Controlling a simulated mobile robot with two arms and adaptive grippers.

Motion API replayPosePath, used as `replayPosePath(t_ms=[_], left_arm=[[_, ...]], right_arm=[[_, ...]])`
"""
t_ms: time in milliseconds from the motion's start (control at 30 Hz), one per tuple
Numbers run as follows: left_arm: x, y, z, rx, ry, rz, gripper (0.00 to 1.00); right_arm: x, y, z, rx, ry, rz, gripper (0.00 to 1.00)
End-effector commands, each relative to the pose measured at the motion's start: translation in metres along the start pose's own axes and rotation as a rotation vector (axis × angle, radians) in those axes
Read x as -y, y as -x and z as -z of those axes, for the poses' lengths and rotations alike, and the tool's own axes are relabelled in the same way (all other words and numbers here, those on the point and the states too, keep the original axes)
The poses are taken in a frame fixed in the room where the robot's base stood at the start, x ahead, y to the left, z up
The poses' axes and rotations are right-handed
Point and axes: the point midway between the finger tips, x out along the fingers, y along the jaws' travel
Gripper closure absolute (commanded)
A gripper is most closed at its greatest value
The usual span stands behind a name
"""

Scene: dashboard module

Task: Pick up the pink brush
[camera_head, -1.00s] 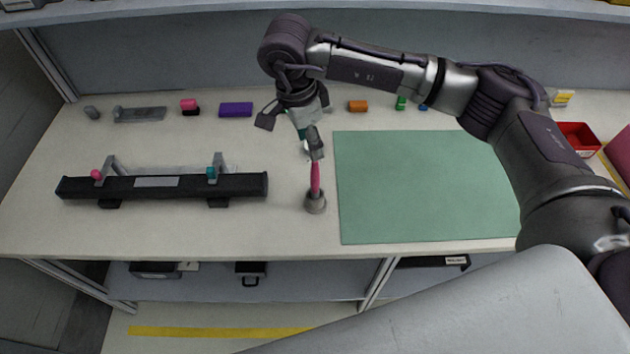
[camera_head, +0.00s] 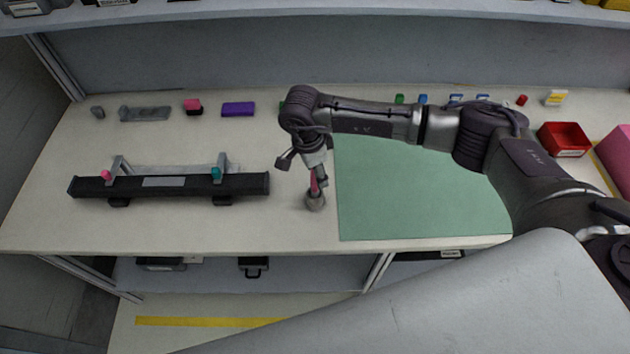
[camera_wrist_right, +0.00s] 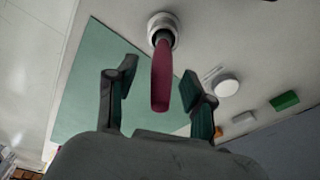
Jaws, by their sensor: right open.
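The pink brush (camera_head: 314,183) stands upright in a small grey round holder (camera_head: 315,202) on the table, just left of the green mat. In the right wrist view the brush (camera_wrist_right: 161,75) points toward the camera, its base in the whitish holder (camera_wrist_right: 162,27). My right gripper (camera_head: 303,172) is over the brush and partly hides its upper part. In the wrist view my right gripper (camera_wrist_right: 158,92) is open, with one finger on each side of the brush and gaps visible on both sides. My left gripper is not in view.
A black rail fixture (camera_head: 225,186) with pink and teal knobs lies to the left. The green mat (camera_head: 420,190) lies to the right. Several small coloured blocks line the back, including a purple one (camera_head: 238,109). A red bin (camera_head: 564,139) stands at the right.

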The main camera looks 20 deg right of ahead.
Motion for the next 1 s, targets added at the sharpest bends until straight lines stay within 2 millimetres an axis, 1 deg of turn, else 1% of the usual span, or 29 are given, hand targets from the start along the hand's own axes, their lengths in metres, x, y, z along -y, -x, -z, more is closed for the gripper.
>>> replayPosePath(t_ms=[67, 100, 367, 767, 867, 1000], left_arm=[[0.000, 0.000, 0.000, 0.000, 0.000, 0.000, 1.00], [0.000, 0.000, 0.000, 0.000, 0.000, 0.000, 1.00], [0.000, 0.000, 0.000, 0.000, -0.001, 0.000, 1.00], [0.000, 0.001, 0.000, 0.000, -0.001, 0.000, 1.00], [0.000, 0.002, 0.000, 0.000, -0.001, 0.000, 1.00], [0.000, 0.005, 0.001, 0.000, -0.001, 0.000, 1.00]], right_arm=[[0.000, 0.000, 0.000, 0.000, 0.000, 0.000, 0.49], [0.000, 0.000, 0.000, 0.000, 0.000, 0.000, 0.56], [0.000, 0.001, 0.000, 0.000, 0.000, 0.000, 0.99], [0.001, 0.003, 0.000, 0.000, -0.001, 0.001, 1.00], [0.003, 0.008, 0.002, 0.000, -0.002, 0.001, 1.00], [0.006, 0.020, 0.005, 0.001, -0.005, 0.001, 1.00]])
